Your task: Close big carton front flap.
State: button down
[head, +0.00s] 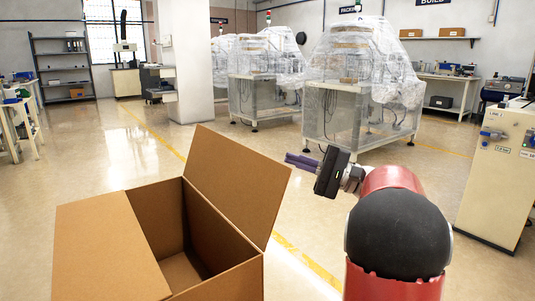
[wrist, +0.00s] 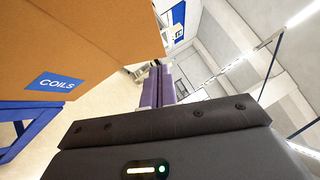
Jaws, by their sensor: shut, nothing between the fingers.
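A big brown carton (head: 215,242) stands at the lower left of the head view, its inside partly visible. One flap (head: 105,255) lies flat over its left part. Another flap (head: 240,178) stands up, tilted outward, along the right side. The frames do not label which flap is the front one. My gripper (head: 290,160) is shut and empty, its purple fingers pointing left just beyond the raised flap's upper right corner. In the wrist view the fingers (wrist: 160,85) are together, beside a brown cardboard panel (wrist: 110,35) with a blue COILS label; no clear contact shows.
A blue stand (wrist: 30,125) shows below the cardboard in the wrist view. Plastic-covered machines (head: 360,95) stand behind, and a cream cabinet (head: 495,180) at the right. A white pillar (head: 185,60) rises behind the carton. The floor between them is mostly clear.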

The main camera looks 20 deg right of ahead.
aim_at(229, 140)
jog(key=shift+s+a+r+x, duration=0.2)
jog(key=shift+s+x, duration=0.2)
jog(key=shift+x, duration=1.55)
jog(key=shift+s+a+r+x, duration=0.15)
jog(key=shift+s+x, duration=0.3)
jog(key=shift+x, duration=1.45)
jog(key=shift+s+a+r+x, duration=0.15)
jog(key=shift+s+x, duration=0.25)
jog(key=shift+x, duration=1.55)
jog(key=shift+a, duration=0.1)
jog(key=s+a+r+n+g+h+b, duration=0.1)
jog(key=s+a+n+g+h, duration=0.1)
jog(key=a+n+h, duration=0.3)
jog(key=s+a+r+n+g+h, duration=0.1)
jog(key=s+a+n+h, duration=0.1)
jog(key=a, duration=0.5)
jog(key=s+a+f+n+h+b, duration=0.2)
jog(key=a+f+h, duration=0.3)
jog(key=a+f, duration=0.4)
jog(key=shift+s+a+f+n+t, duration=0.25)
jog(key=shift+s+n, duration=0.25)
jog(key=shift+n, duration=0.4)
